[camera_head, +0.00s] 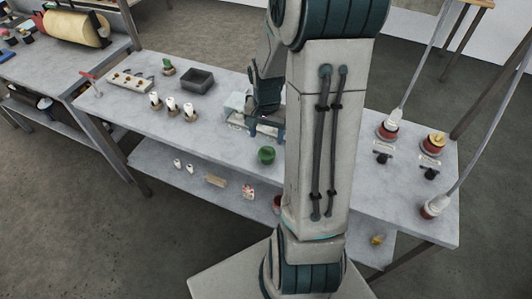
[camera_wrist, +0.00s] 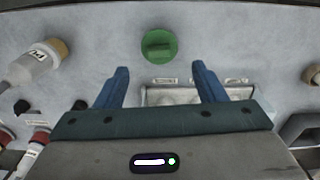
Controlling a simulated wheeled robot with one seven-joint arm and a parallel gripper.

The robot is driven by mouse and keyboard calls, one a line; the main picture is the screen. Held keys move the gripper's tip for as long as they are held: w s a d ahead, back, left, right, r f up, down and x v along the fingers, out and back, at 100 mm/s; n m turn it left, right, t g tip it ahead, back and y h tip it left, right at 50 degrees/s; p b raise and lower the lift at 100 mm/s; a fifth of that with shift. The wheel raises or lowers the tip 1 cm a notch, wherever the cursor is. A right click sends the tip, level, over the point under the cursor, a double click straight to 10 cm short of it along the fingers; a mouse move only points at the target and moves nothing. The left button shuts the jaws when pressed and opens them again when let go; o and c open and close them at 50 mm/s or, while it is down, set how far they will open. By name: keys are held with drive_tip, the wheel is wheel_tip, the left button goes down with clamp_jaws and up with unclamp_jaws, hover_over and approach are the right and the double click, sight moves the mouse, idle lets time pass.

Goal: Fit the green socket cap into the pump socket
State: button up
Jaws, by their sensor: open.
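The green socket cap (camera_head: 266,155) lies on the grey table, close to my arm. In the wrist view the cap (camera_wrist: 159,46) is a round green disc with a raised bar across its top. My gripper (camera_wrist: 161,70) is open, with the cap ahead of its two blue fingertips and nothing between them. In the head view my gripper (camera_head: 264,122) is partly hidden behind my arm. A white part with a tan end (camera_wrist: 38,60) at the wrist view's left bears a partly legible label beginning "PU". I cannot tell for sure which fitting is the pump socket.
A pale box-like fixture (camera_wrist: 185,95) shows beyond the fingers. Three white pieces on tan bases (camera_head: 172,107), a dark tray (camera_head: 197,80) and a small green plant-like item (camera_head: 168,68) stand left. Red-based fittings (camera_head: 388,130) with rods or cables stand right. A lower shelf (camera_head: 165,155) holds small items.

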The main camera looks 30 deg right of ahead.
sight(267, 149)
drive_tip(key=shift+s+f+p, duration=0.1)
drive_tip(key=shift+f+p, duration=0.55)
drive_tip(key=shift+f, duration=3.75)
drive_tip(key=c, duration=0.8)
